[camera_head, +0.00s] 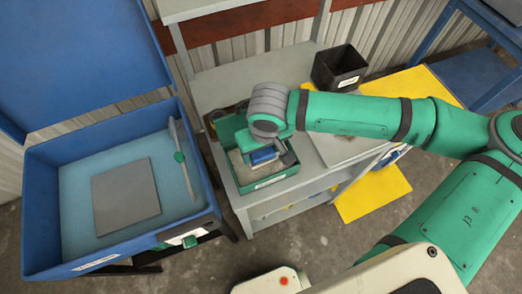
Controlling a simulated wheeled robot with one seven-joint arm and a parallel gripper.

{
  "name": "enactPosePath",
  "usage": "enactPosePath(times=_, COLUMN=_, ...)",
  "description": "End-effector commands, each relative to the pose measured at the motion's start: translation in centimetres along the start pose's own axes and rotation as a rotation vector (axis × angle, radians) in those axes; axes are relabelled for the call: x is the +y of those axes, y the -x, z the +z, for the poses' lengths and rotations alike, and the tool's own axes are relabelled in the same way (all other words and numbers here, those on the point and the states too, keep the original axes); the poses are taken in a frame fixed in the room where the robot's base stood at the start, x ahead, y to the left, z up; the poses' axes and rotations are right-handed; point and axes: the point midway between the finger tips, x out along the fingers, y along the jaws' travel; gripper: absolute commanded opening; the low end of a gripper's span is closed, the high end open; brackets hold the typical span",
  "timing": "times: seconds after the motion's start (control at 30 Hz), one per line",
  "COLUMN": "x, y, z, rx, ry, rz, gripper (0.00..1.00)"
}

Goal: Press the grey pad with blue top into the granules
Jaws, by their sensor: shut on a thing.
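The grey pad with blue top (264,155) is in the head view, below the end of my green arm. My gripper (262,146) points down and is shut on the pad; its fingers are small and partly hidden by my wrist. The pad is inside a green tray (268,181) on a grey workbench. Pale granules (243,172) show in the tray around the pad. I cannot tell whether the underside of the pad touches them.
A blue open bin (75,220) with a grey plate (126,196) stands to the left. A black box (339,68) stands on the bench behind my arm. A light grey plate (345,148) lies right of the tray. Yellow sheets (372,193) lie farther right.

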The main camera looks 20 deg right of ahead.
Motion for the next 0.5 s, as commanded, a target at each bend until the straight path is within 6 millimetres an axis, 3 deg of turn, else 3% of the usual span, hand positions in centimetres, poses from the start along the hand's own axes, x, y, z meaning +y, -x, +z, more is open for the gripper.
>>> enactPosePath(times=0.5, x=0.0, y=3.6, z=-0.6, rx=0.002, ry=0.001, rz=0.001, gripper=0.44)
